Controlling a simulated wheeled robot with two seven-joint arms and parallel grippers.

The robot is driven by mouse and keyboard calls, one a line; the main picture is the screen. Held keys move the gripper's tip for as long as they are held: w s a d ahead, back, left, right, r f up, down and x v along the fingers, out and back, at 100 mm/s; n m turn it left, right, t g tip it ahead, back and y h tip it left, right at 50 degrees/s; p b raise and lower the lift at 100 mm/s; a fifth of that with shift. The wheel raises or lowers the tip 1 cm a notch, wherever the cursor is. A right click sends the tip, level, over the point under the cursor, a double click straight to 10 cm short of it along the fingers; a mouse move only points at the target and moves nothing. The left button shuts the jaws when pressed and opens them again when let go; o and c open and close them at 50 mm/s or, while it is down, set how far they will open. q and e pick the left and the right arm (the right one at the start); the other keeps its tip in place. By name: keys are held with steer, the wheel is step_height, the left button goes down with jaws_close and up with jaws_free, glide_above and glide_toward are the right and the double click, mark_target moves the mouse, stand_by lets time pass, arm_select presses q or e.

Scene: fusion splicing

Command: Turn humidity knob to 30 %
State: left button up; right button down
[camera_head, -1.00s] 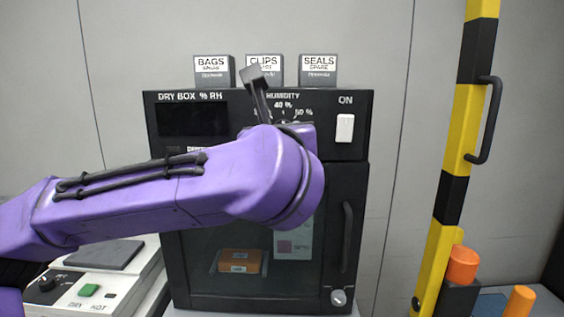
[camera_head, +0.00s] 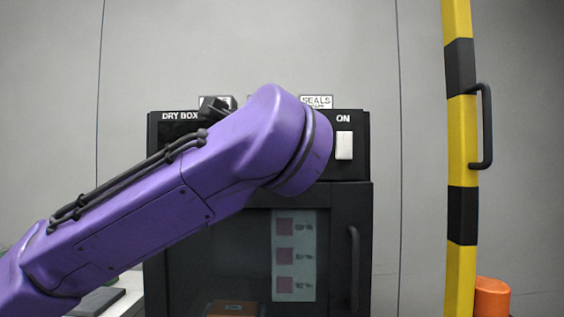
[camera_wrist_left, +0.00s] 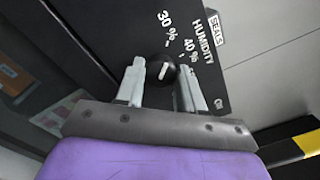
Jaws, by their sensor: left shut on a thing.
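The black humidity knob (camera_wrist_left: 162,70) shows in the left wrist view, on the dry box's dark front panel, with a white pointer mark on it. The labels "30 %" (camera_wrist_left: 167,26) and "40 %" (camera_wrist_left: 190,50) stand beyond it. The pointer leans toward the labels; I cannot tell its exact reading. My left gripper (camera_wrist_left: 162,80) is shut on the knob, one finger on each side. In the head view my purple left arm hides the knob, the scale and the gripper in front of the dry box (camera_head: 352,205). My right gripper is not in view.
A white ON switch (camera_head: 344,145) sits right of my arm on the panel. The box door has a vertical handle (camera_head: 353,268). A yellow-black post (camera_head: 462,150) with a black handle stands to the right. Labelled boxes, including SEALS (camera_head: 316,102), stand on top.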

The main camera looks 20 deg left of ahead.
arm_select(q)
steer(key=shift+r+n, duration=0.1)
steer(key=shift+n, duration=0.3)
steer(key=o, duration=1)
steer(key=shift+o, duration=0.2)
steer(key=shift+b, duration=0.3)
steer(key=b+v, duration=0.1)
steer(key=v, duration=0.9)
steer(key=shift+s+b, duration=0.3)
steer(key=shift+b, duration=0.05)
